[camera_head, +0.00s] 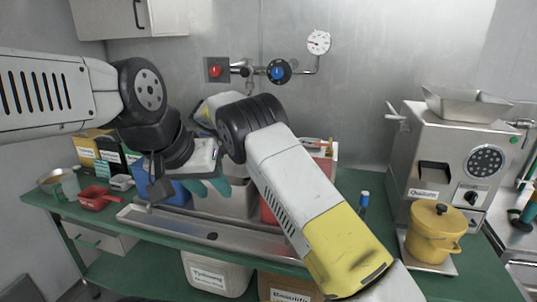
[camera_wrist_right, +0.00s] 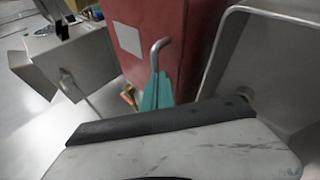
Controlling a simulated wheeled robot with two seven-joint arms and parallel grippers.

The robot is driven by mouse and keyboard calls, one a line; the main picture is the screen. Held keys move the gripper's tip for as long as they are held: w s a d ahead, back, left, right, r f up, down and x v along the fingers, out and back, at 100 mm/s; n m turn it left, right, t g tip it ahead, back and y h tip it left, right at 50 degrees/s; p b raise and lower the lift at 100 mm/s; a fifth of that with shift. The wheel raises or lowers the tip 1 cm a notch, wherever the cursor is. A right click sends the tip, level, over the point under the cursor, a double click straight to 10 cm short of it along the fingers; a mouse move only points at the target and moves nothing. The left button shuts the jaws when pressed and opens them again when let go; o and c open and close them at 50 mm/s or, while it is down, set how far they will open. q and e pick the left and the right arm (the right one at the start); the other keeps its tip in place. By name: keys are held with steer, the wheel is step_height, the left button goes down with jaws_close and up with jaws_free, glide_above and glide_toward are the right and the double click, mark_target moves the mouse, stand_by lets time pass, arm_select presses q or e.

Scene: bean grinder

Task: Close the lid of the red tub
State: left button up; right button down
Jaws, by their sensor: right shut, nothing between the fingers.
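The red tub (camera_head: 268,213) stands on the green bench, mostly hidden behind my right forearm; a paler part of it (camera_head: 326,163) shows right of that arm. I cannot make out its lid in the head view. In the right wrist view a red wall (camera_wrist_right: 180,35) with a white label and a bent metal rod fills the top middle, probably the tub. My right gripper's teal fingers (camera_wrist_right: 158,93) are together and empty near that wall; I cannot tell whether they touch. My left gripper (camera_head: 208,188) has its teal fingers apart, over a grey bin left of the red tub.
A grey bin (camera_head: 222,203) and a blue bin (camera_head: 170,193) stand beside the tub. A metal tray (camera_head: 212,237) runs along the bench front. The grinder (camera_head: 440,150) and a yellow pot (camera_head: 434,232) stand at right. Wall valves (camera_head: 278,70) are behind.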

stand_by(0.6)
steer(key=s+d+r, duration=0.1)
steer(key=s+r, duration=0.1)
steer(key=s, duration=0.6)
steer(key=s+d+r, duration=0.1)
steer(key=s+r, duration=0.2)
steer(key=s, duration=0.5)
steer(key=s+d+r+g+y, duration=0.1)
steer(key=s+d+r+y, duration=0.1)
steer(key=s+d+y, duration=0.35)
steer(key=s+d+r+g+y, duration=0.1)
steer(key=s+d+r+y, duration=0.1)
steer(key=d, duration=0.6)
steer(key=s+d+r+t+y, duration=0.1)
steer(key=s+d+t+y, duration=0.1)
steer(key=s, duration=0.4)
steer(key=s+d+r+m+t+y, duration=0.1)
steer(key=s+d+r+t, duration=0.1)
steer(key=s, duration=0.4)
steer(key=shift+s+d+r+t+y, duration=0.15)
steer(key=shift+s+d+t+y, duration=0.35)
steer(key=shift+d, duration=0.7)
steer(key=shift+w, duration=0.1)
